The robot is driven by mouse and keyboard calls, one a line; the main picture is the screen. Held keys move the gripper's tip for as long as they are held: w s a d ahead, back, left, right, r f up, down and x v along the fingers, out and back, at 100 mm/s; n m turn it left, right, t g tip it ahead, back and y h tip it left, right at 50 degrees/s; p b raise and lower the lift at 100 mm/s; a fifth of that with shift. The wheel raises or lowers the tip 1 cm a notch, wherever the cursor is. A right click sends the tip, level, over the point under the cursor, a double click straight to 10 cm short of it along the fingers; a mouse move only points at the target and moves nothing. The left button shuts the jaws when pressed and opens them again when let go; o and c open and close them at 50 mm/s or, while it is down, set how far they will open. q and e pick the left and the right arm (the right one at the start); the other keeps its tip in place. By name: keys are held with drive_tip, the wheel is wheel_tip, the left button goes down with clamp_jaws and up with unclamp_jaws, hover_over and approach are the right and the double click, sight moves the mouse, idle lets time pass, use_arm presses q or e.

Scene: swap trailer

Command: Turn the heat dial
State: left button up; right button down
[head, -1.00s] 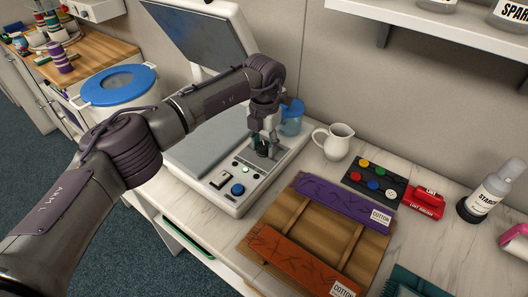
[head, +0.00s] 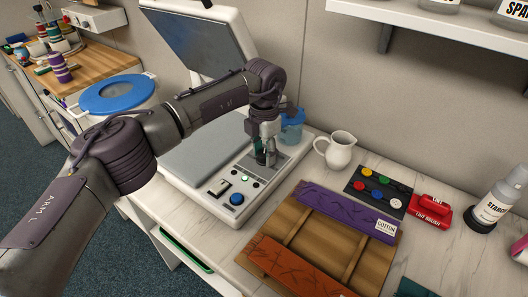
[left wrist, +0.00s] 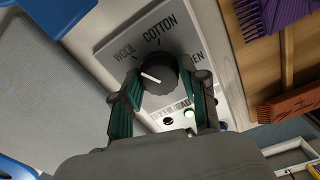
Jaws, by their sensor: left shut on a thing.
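The heat dial (left wrist: 158,74) is a round black knob with a white pointer line, on a pale plate of the press's control panel (head: 236,180). The plate is lettered WOOL and COTTON, with a partly hidden word ending in EN at the right. In the left wrist view the white line points left and slightly up, toward the WOOL side. My left gripper (head: 265,157) comes down onto the panel from above. Its green-padded fingers, also in the left wrist view (left wrist: 164,100), are shut on the dial from both sides. My right gripper is out of view.
The press lid (head: 205,45) stands raised behind the panel. A blue button (head: 237,198) and a rocker switch (head: 219,187) sit in front of the dial. A wooden tray (head: 290,224) lies nearer.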

sight(264, 153)
use_arm(q)
drive_tip(key=o, duration=1.2)
drive_tip(key=shift+c, duration=0.2)
wheel_tip(264, 153, up, 12)
